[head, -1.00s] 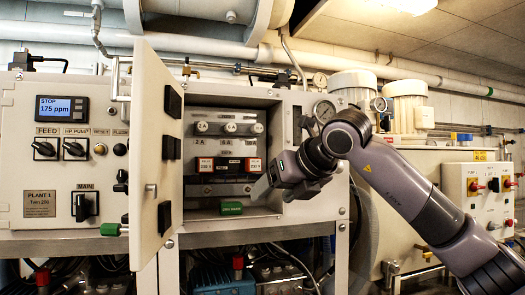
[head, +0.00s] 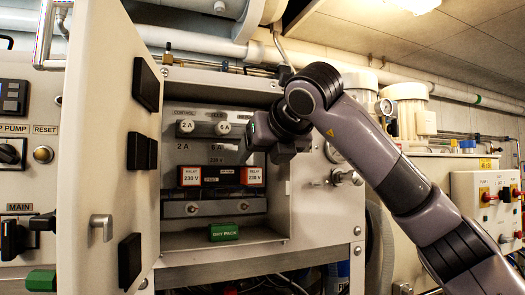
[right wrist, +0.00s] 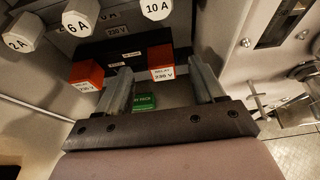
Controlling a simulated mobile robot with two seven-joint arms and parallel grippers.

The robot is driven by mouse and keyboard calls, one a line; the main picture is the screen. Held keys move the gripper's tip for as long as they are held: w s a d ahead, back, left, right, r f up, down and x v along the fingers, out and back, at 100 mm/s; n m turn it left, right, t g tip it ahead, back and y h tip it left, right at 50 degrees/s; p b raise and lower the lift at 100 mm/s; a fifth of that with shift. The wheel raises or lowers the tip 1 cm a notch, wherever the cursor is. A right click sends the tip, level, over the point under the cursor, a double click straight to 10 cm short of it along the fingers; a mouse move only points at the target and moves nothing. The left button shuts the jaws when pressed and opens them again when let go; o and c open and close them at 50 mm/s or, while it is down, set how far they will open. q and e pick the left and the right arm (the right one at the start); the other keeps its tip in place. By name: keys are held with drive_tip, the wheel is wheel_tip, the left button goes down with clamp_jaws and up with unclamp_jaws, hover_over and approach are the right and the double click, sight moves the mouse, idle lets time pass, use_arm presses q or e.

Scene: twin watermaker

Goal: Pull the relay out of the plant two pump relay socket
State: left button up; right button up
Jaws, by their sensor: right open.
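Two red-and-white relays sit side by side on a dark strip inside the open cabinet, a left relay (head: 190,177) and a right relay (head: 253,176). I cannot tell from the labels which is plant two's. My right gripper (head: 251,135) is open and empty at the cabinet's right side, above the right relay. In the right wrist view the fingers (right wrist: 160,78) stand apart, with the right relay (right wrist: 162,62) seen between their tips and not gripped. The left relay (right wrist: 83,76) lies outside the left finger. My left gripper is not in view.
The open cabinet door (head: 105,150) stands left of the opening. Fuse knobs (head: 186,127) line the panel above the relays. A green dry pack (head: 223,232) lies on the cabinet floor. Pipes and a valve (head: 345,177) are right of the cabinet.

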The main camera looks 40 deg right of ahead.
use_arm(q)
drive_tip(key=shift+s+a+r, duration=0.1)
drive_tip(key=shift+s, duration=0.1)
use_arm(e)
drive_tip(key=shift+x, duration=2.6)
drive_tip(key=c, duration=1.2)
drive_tip(key=shift+s+f, duration=0.15)
drive_tip(key=shift+s, duration=0.1)
drive_tip(key=shift+s+a+b, duration=0.2)
drive_tip(key=shift+s+b, duration=0.2)
drive_tip(key=shift+s, duration=0.25)
drive_tip(key=shift+s+a+b, duration=0.15)
drive_tip(key=shift+s+b, duration=0.25)
drive_tip(key=shift+s, duration=0.25)
drive_tip(key=shift+s+a+b, duration=0.15)
drive_tip(key=shift+s+b, duration=0.2)
drive_tip(key=shift+s, duration=0.25)
drive_tip(key=shift+s+a, duration=0.1)
drive_tip(key=shift+s, duration=0.3)
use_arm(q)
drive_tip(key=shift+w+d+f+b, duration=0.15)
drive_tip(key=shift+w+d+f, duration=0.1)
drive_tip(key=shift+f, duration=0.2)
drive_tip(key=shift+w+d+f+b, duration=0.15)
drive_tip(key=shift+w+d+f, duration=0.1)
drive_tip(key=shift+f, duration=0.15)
use_arm(e)
drive_tip(key=shift+s, duration=0.3)
